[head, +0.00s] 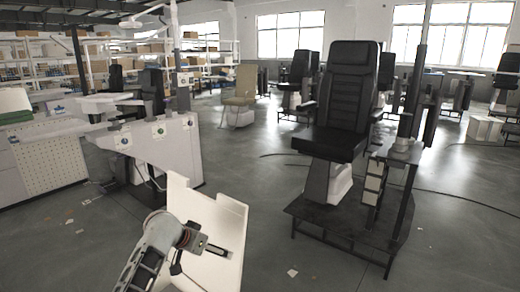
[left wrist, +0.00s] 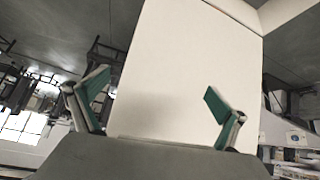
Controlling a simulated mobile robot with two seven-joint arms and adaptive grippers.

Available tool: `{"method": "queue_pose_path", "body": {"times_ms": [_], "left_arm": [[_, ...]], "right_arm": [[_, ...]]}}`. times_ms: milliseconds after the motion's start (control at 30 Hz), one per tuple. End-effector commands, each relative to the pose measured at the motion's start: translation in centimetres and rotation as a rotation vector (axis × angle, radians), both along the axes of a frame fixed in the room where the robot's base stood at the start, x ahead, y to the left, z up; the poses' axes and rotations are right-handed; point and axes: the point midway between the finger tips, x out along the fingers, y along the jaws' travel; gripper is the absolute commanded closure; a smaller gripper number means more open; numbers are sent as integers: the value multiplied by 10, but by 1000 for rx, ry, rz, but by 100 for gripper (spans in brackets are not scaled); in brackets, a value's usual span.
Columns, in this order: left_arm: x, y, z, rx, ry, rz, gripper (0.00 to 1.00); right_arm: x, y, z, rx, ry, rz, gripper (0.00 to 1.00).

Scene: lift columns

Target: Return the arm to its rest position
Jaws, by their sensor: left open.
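My left arm (head: 150,250) comes in from the bottom left of the head view, bent at a grey joint. Its wrist end lies in front of a white angled panel (head: 228,222), and its fingertips are hard to make out there. In the left wrist view my left gripper (left wrist: 155,88) is open, with its two green-padded fingers wide apart. Nothing is between the fingers; the white panel (left wrist: 185,60) fills the view behind them. I cannot tell if the gripper touches the panel. My right gripper is in neither view.
A black padded chair (head: 345,100) stands on a dark platform (head: 340,225) at the right. A white machine body (head: 165,145) and a perforated white cabinet (head: 50,160) stand at the left. Cables cross the grey floor (head: 260,190), which is open in the middle.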

Motion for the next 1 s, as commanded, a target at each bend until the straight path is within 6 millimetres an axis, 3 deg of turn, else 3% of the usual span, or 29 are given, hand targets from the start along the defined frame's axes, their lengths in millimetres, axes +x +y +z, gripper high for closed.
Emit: {"method": "queue_pose_path", "body": {"times_ms": [33, 200, 300, 500, 733, 900, 1000], "left_arm": [[-17, 4, -30, -1, 1, 20, 0], [-69, 15, -101, 5, -36, 76, 0], [-105, 21, -135, 12, -62, 101, 0], [-186, 30, -184, 27, -121, 131, 0], [-288, 33, -208, 37, -197, 133, 0], [-355, 31, -204, 37, -252, 119, 0], [-381, 29, -198, 34, -275, 111, 0]], "right_arm": [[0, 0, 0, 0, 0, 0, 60], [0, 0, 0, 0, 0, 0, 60], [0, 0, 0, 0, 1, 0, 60], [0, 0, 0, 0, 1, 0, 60], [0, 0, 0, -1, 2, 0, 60], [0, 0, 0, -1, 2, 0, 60], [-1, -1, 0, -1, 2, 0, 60]]}}
